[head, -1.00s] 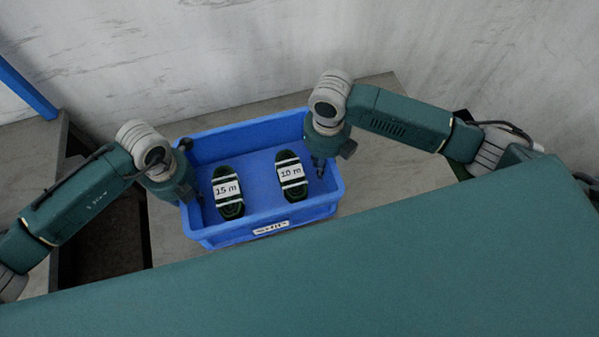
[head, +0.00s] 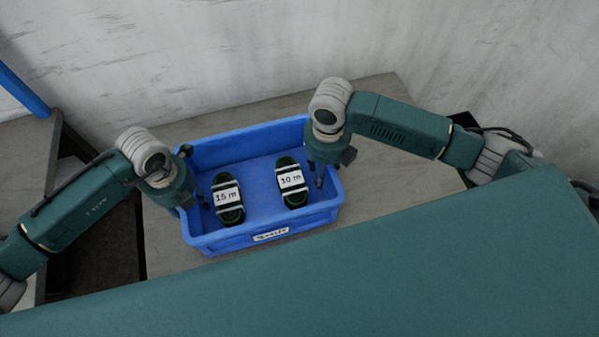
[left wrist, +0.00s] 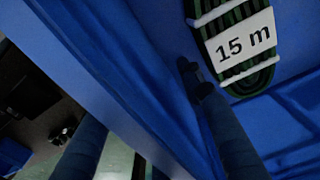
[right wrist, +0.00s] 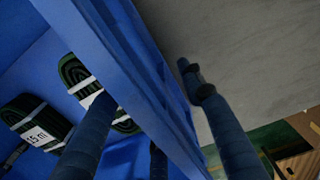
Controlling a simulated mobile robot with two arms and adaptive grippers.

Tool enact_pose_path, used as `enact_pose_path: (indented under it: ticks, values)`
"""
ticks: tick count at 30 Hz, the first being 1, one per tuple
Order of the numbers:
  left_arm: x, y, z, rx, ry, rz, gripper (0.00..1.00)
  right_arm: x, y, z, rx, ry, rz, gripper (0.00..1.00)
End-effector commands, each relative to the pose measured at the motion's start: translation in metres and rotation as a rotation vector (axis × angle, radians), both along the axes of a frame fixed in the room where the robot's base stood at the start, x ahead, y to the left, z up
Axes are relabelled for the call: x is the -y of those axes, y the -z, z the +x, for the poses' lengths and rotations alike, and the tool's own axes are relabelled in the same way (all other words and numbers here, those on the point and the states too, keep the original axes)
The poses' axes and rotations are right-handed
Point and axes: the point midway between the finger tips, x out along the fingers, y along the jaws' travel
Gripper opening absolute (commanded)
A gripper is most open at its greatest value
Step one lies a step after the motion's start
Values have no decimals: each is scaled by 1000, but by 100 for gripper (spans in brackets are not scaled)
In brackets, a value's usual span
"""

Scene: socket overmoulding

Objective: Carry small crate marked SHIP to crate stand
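The blue crate (head: 212,243) stands upright on a grey-brown surface, its front label (head: 271,235) too blurred to read now. Inside lie two dark green coils, marked 15 m (head: 228,212) and 10 m (head: 293,198). My left gripper (head: 197,205) is at the crate's left wall; in the left wrist view its spread fingers straddle that wall (left wrist: 115,85), one inside beside the 15 m coil (left wrist: 240,45). My right gripper (head: 318,178) is at the right wall; in the right wrist view its spread fingers straddle that wall (right wrist: 130,75). Both look open, with gaps to the wall.
The surface under the crate (head: 390,185) is bare to its right. A pale wall (head: 230,50) rises behind. Another surface (head: 25,145) with a blue bar (head: 25,90) lies at the far left, across a dark gap.

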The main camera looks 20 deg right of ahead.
Motion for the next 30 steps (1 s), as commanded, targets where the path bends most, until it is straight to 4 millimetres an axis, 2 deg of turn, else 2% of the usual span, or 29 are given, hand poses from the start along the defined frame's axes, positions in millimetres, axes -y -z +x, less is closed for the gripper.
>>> enact_pose_path:
  ticks: [5, 12, 18, 25, 30]
  values:
    - [0, -21, 2, 4, 0, -2, 38, 0, 0, 0, 0, 0, 0, 38]
    - [0, -73, 2, 5, 1, -2, 38, 0, 0, 0, 0, 0, 0, 38]
    - [0, -106, 1, 4, 0, -1, 38, 0, 0, 0, 0, 0, 0, 38]
    - [0, -119, 0, 1, -1, 0, 38, 0, -6, 1, 2, 0, 1, 38]
    - [0, -119, 0, 1, -1, 0, 38, 0, -34, 2, 5, -2, 0, 38]
